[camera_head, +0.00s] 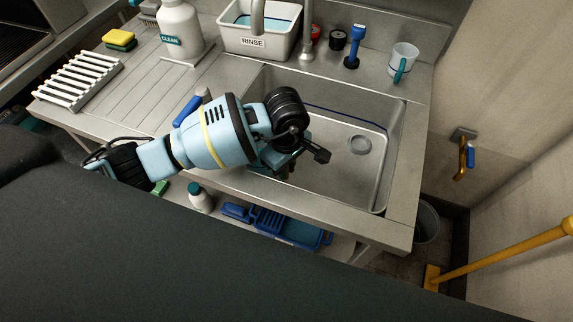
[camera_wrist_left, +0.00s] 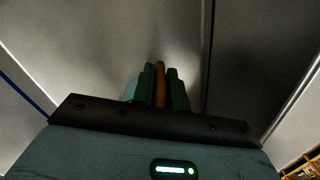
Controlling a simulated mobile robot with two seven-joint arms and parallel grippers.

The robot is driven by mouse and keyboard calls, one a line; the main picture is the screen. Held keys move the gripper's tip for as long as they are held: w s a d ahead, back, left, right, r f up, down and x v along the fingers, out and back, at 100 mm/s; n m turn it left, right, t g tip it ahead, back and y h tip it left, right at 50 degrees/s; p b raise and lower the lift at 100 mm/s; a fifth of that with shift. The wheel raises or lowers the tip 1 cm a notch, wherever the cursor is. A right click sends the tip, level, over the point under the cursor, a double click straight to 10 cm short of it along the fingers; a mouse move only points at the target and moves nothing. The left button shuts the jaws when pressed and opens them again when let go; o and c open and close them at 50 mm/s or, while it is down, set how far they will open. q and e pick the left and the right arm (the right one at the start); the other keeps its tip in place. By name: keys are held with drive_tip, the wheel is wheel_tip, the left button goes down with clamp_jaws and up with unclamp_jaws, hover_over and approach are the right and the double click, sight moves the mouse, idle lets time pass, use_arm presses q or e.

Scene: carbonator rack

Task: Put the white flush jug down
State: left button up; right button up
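A white jug with a teal handle (camera_head: 403,58) stands upright on the ledge at the back right of the sink, apart from my grippers. My left gripper (camera_head: 318,153) is low over the left part of the sink, partly hidden by its own wrist in the head view. In the left wrist view its two dark green fingers (camera_wrist_left: 160,88) are close together, with a narrow brown strip (camera_wrist_left: 160,82) between them. I cannot tell what the strip is or whether it is gripped. My right gripper is not in view.
A white RINSE tub (camera_head: 252,42), a blue-handled tool (camera_head: 354,46) and a white CLEAN bottle (camera_head: 180,28) stand along the back. A white slatted rack (camera_head: 77,80) lies on the left drainboard. The right half of the sink basin (camera_head: 340,180) is empty.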

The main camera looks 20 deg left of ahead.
use_arm(q)
drive_tip(key=o, duration=0.3)
drive_tip(key=shift+o, duration=0.2)
drive_tip(key=shift+r, duration=0.3)
wheel_tip(320, 180, up, 11)
drive_tip(key=shift+f+p, duration=0.1)
drive_tip(key=shift+p, duration=0.25)
drive_tip(key=shift+r, duration=0.5)
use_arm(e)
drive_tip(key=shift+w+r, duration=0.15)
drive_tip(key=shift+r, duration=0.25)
use_arm(q)
drive_tip(key=shift+s+f, duration=0.1)
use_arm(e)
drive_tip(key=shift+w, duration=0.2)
